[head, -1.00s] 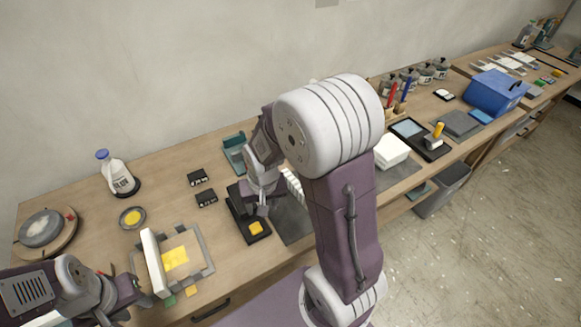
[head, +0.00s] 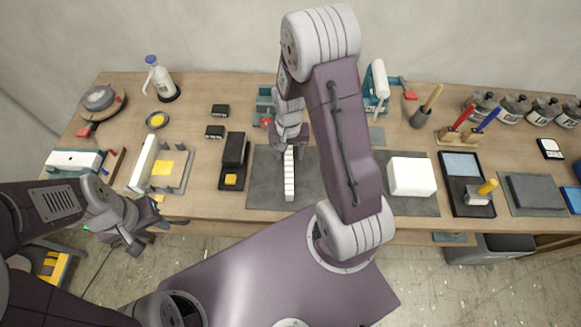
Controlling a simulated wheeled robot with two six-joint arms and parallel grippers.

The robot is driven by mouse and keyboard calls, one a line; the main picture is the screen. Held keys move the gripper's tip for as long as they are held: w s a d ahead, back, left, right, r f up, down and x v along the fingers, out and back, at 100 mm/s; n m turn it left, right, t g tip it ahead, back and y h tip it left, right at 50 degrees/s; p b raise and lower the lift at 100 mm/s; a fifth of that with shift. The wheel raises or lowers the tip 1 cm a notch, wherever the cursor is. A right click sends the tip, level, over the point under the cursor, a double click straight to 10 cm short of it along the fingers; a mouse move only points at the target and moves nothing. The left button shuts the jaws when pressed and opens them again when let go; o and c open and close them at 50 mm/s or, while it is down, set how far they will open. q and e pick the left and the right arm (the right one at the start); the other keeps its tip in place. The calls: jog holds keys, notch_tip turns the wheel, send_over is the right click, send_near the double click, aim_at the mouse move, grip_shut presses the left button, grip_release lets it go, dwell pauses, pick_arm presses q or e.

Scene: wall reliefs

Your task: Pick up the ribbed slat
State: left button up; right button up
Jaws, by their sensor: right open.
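The ribbed slat (head: 289,178) is a narrow white strip with cross ridges. It lies on a dark grey mat (head: 262,183) in the middle of the workbench, pointing away from me. My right gripper (head: 290,147) is open at the slat's far end and points down. It hides that end, and I cannot tell whether the fingers touch the slat. My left gripper (head: 145,228) hangs at the bench's front edge at the left, far from the slat. Its jaw opening is not clear.
A black device with a yellow pad (head: 231,180) stands left of the mat. A white block (head: 411,176) sits on another mat at the right. A framed board with a yellow square (head: 163,168) lies near my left gripper. Bare wood shows behind the black device.

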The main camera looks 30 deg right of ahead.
aim_at(289, 165)
notch_tip(289, 165, down, 4)
jog(key=shift+a+r+p, duration=0.15)
jog(key=shift+r+p, duration=0.1)
jog(key=shift+p, duration=0.1)
jog(key=shift+s+d+f, duration=0.15)
jog(key=shift+d+f, duration=0.15)
jog(key=shift+d, duration=0.05)
jog(key=f, duration=0.1)
jog(key=f+p, duration=0.1)
jog(key=f, duration=0.2)
jog(key=shift+w+a+f, duration=0.2)
jog(key=shift+a+f, duration=0.15)
jog(key=shift+d+f, duration=0.15)
jog(key=c, duration=0.7)
grip_shut()
